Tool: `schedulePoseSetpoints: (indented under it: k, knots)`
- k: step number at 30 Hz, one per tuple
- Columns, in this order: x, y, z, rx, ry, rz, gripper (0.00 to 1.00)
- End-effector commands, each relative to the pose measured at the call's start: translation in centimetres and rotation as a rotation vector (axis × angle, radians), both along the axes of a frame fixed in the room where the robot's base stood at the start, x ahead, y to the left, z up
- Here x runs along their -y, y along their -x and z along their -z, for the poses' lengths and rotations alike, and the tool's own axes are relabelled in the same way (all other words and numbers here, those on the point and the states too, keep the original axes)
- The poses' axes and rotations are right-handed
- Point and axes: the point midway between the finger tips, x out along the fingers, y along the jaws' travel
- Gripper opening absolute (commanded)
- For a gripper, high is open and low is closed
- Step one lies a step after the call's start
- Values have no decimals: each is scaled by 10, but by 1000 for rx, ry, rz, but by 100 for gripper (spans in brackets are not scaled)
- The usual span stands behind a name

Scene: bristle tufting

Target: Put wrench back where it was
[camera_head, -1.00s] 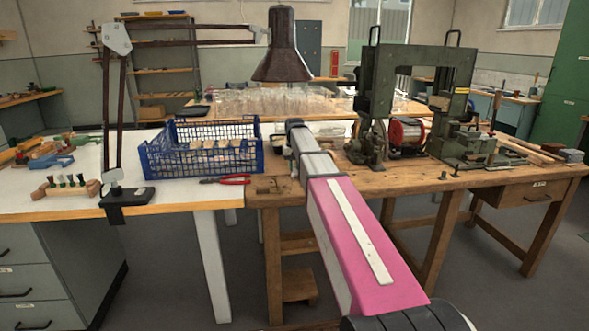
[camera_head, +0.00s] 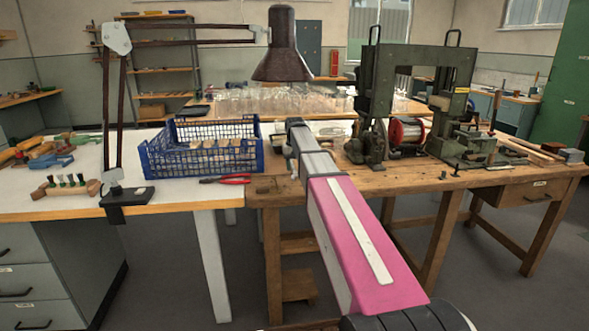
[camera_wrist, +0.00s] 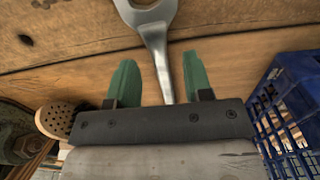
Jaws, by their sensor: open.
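The wrench (camera_wrist: 157,42) shows in the wrist view as a grey metal tool with an open-jaw head at the top edge. Its shaft runs down between my two green fingers. My gripper (camera_wrist: 160,66) is open, with a gap visible between the shaft and each finger. The wrench appears to be over or on the brown wooden bench top (camera_wrist: 80,50); I cannot tell whether it touches it. The shaft's lower end is hidden behind my gripper's dark mount. In the head view my arm hides the wrench and the fingers.
A blue mesh crate (camera_head: 205,166) stands left of my arm; it also shows at the right of the wrist view (camera_wrist: 262,128). Red-handled pliers (camera_head: 234,180) lie in front of it. A green press (camera_head: 375,105) stands right. A lamp (camera_head: 282,50) hangs above my arm.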

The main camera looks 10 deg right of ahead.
Motion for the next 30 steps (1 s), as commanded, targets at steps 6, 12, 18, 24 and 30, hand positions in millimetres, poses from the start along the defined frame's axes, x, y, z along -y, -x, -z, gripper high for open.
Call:
schedulePoseSetpoints:
  k: [6,12,18,24,30]
  knots:
    - [0,-1,-43,3,0,0,46]
    - [0,-1,-80,1,0,0,46]
    - [0,0,-103,0,0,0,46]
    - [0,0,-110,0,0,0,46]
    - [0,0,-110,0,0,0,46]
